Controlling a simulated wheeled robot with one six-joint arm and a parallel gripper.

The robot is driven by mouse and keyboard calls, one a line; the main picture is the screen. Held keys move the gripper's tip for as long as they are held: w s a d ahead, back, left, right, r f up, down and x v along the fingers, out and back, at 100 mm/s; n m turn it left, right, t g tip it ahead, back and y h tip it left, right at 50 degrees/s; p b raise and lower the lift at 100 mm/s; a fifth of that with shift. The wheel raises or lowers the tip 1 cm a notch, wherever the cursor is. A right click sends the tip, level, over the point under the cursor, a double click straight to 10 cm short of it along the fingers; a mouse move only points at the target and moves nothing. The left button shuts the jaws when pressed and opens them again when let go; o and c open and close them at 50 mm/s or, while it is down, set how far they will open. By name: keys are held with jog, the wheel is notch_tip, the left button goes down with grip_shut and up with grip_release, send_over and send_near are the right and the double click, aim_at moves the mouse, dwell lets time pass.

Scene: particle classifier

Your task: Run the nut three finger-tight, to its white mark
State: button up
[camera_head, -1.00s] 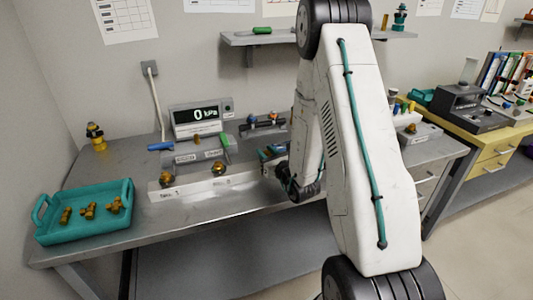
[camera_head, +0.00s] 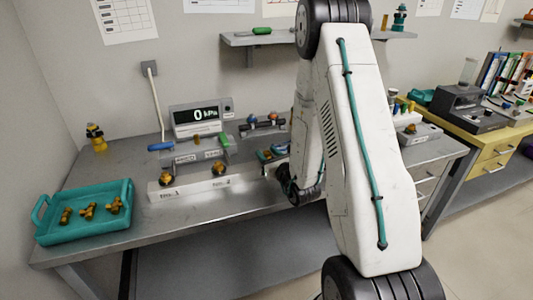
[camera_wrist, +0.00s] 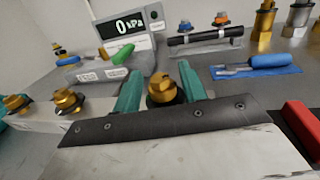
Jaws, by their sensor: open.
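In the wrist view, a brass nut (camera_wrist: 163,88) on a fitting, likely nut three, stands just beyond my gripper (camera_wrist: 160,80). The two teal fingers are apart, one on each side of it in the picture. I cannot tell whether they touch it. No white mark on it can be made out. Two more brass fittings (camera_wrist: 68,99) (camera_wrist: 15,103) stand to the left on a white block (camera_wrist: 98,103). In the head view they sit on the labelled white block (camera_head: 192,187); my arm hides the third fitting and most of my gripper.
A gauge (camera_head: 200,117) reads 0 kPa behind the block. A blue-handled tool (camera_wrist: 268,61) lies on a blue mat right of my gripper, near a red block (camera_wrist: 302,128). A teal tray (camera_head: 85,212) with brass parts stands at the bench's left end.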

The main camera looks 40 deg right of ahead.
jog(key=s, duration=0.6)
jog(key=shift+s+a, duration=0.35)
jog(key=shift+a, duration=0.05)
